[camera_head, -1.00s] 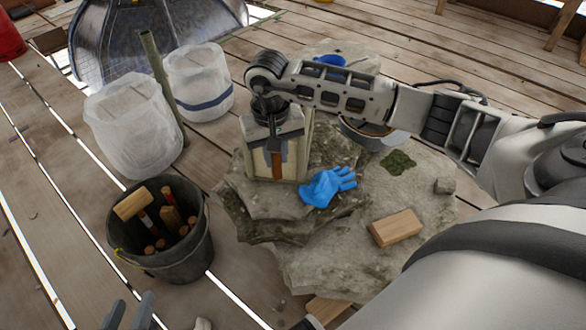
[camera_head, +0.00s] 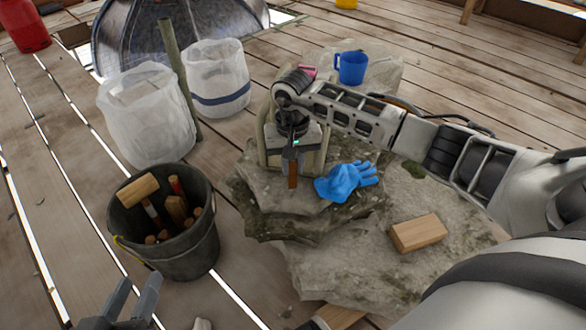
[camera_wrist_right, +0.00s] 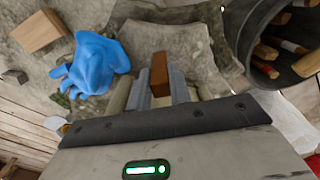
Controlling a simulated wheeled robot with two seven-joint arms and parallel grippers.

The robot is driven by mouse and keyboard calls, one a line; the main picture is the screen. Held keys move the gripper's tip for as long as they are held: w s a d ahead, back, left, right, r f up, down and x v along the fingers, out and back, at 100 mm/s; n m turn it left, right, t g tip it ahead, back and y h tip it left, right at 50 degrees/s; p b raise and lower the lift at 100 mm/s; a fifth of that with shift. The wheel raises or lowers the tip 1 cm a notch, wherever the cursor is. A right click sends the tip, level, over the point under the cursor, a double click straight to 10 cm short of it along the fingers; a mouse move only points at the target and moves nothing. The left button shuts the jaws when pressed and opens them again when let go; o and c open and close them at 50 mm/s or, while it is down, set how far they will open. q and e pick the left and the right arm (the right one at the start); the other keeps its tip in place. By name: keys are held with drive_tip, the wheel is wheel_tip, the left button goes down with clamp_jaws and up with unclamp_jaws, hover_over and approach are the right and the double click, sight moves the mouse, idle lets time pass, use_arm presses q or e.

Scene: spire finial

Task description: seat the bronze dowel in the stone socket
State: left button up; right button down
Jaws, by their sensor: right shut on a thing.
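The bronze dowel (camera_head: 293,174) is a short brown-orange bar. My right gripper (camera_head: 292,160) is shut on it and holds it upright, pointing down, over the left part of the stacked rough stone (camera_head: 305,228). In the right wrist view the dowel (camera_wrist_right: 160,72) sticks out between the two grey fingers (camera_wrist_right: 160,88). The stone socket's opening cannot be made out. Whether the dowel's lower end touches stone cannot be told. Pale upright posts (camera_head: 262,138) stand close beside the gripper. My left gripper (camera_head: 132,305) is low at the left, empty, its fingers apart.
A blue glove (camera_head: 343,182) lies on the stone just right of the dowel. A wooden block (camera_head: 418,233) lies further right. A black tool bucket (camera_head: 165,245) stands left, white sacks (camera_head: 148,115) behind it. A blue mug (camera_head: 351,67) stands behind my right arm.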

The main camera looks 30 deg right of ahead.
drive_tip(key=shift+f, duration=0.75)
drive_tip(key=c, duration=1.3)
unclamp_jaws()
